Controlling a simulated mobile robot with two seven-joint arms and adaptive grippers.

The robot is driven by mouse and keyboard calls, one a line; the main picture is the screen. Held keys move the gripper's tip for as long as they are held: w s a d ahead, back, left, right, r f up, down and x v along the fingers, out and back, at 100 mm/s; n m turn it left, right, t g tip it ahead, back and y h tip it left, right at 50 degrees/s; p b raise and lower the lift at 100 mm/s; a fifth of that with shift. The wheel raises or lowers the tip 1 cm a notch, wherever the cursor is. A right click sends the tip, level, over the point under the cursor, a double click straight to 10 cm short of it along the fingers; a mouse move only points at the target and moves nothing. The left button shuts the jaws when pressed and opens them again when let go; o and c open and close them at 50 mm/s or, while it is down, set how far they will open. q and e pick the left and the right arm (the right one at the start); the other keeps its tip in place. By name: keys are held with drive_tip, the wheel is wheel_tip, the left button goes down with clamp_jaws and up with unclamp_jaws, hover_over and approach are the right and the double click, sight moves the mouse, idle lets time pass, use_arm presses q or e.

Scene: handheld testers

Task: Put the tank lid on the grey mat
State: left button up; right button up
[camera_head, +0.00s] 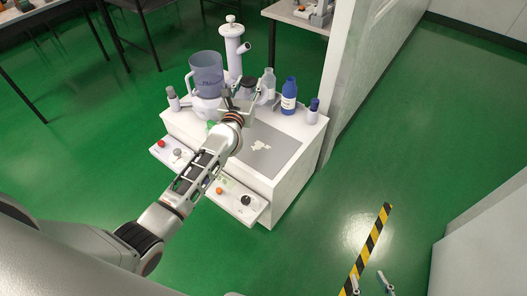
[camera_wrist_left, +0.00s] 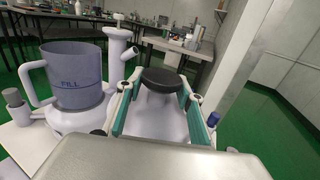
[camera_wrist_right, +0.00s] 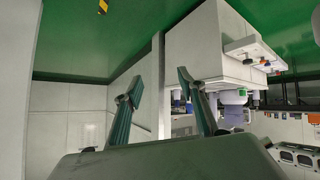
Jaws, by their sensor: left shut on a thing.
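The tank lid is a black round disc (camera_wrist_left: 163,80), seen between the fingertips of my left gripper (camera_wrist_left: 160,92) in the left wrist view. In the head view the dark lid (camera_head: 249,82) shows just beyond my left gripper (camera_head: 244,96), right of the translucent jug. The left gripper is shut on the lid. A pale body shows below the lid; I cannot tell whether they touch. The grey mat (camera_head: 284,154) lies on the white bench top, to the right of my left wrist, with small pale marks on it. My right gripper (camera_wrist_right: 160,88) is open and empty, away from the bench.
A blue translucent jug (camera_head: 206,72) marked FILL and a white column (camera_head: 233,50) stand at the back of the bench (camera_head: 305,170). A clear bottle (camera_head: 268,80), a blue bottle (camera_head: 289,96) and a small blue-capped bottle (camera_head: 313,112) stand right. A pale wall (camera_head: 345,70) rises beside it.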

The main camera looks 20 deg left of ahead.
use_arm(q)
drive_tip(key=shift+s+d+f, duration=0.2)
drive_tip(key=shift+d+f, duration=0.1)
drive_tip(key=shift+f, duration=0.15)
drive_tip(key=shift+s+d+f, duration=0.2)
drive_tip(key=shift+d+f, duration=0.05)
drive_tip(key=shift+f, duration=0.15)
wheel_tip(320, 180, down, 16)
drive_tip(key=b, duration=1.1)
drive_tip(key=shift+s+f, duration=0.1)
drive_tip(key=shift+s, duration=0.05)
drive_tip(key=shift+b, duration=0.3)
wheel_tip(320, 180, down, 4)
drive_tip(key=shift+f+b, duration=0.1)
drive_tip(key=shift+b, duration=1.1)
drive_tip(key=shift+f, duration=0.3)
drive_tip(key=shift+r, duration=0.6)
drive_tip(key=shift+f, duration=0.3)
drive_tip(key=o, duration=0.7)
drive_tip(key=shift+b, duration=0.3)
drive_tip(key=o, duration=0.4)
use_arm(e)
drive_tip(key=w+a+r+m+t+y, duration=0.1)
drive_tip(key=w+a+r+m+y, duration=0.1)
drive_tip(key=a, duration=0.6)
drive_tip(key=shift+w+a+r+t+y, duration=0.2)
drive_tip(key=shift+a+t+y, duration=0.1)
drive_tip(key=shift+y, duration=0.1)
